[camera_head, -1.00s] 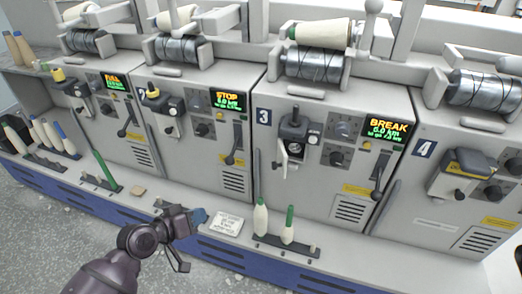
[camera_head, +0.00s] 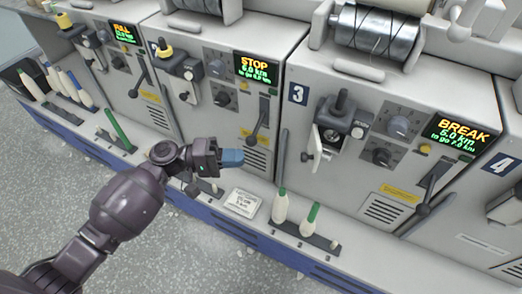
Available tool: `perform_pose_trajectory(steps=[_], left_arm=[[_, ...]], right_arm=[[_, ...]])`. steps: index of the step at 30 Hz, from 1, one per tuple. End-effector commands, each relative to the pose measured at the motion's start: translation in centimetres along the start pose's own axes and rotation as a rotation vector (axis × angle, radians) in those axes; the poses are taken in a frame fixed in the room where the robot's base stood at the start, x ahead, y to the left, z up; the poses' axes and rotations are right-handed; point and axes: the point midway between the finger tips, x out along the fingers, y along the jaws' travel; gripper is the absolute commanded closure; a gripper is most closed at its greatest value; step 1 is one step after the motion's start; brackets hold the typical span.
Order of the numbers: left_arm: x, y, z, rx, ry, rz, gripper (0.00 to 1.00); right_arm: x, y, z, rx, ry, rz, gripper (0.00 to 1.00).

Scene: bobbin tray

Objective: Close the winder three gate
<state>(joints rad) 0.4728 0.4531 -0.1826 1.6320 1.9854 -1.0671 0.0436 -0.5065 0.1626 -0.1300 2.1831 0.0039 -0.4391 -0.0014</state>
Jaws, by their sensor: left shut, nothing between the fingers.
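Winder three (camera_head: 296,94) is the grey machine with the "3" label, right of the middle. Its dark splicer unit with a black knob (camera_head: 341,101) sits on the front panel. The small pale gate (camera_head: 318,143) stands swung out at the left of this unit, with a little knob at its outer end. My left gripper (camera_head: 231,158) has blue fingertips and is shut and empty. It is left of the gate, in front of winder two's lower panel, touching nothing that I can make out. My right gripper is not in view.
Winder three's screen (camera_head: 459,133) reads BREAK; winder two's screen (camera_head: 257,68) reads STOP. A lever (camera_head: 428,195) juts out at the right of winder three. Below, bobbins with green tips (camera_head: 280,205) stand on a peg rail beside a white card (camera_head: 242,203).

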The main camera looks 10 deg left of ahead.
Motion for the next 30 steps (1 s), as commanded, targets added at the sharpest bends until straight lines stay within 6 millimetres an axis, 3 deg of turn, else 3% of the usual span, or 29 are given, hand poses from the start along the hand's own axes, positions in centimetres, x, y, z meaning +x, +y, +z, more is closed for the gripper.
perform_pose_trajectory(steps=[8,18,24,30], left_arm=[[4.5,0.0,0.0,0.003,0.000,0.000,1.00],[10.3,0.0,-0.1,0.001,0.001,0.000,1.00],[12.4,-0.1,-0.1,0.001,0.003,-0.001,1.00],[13.2,-0.1,0.0,0.001,0.002,-0.002,1.00]], right_arm=[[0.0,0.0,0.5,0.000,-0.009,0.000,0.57],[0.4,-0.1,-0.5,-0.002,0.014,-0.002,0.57],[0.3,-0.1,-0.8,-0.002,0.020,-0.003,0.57],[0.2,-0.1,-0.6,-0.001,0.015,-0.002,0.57]])
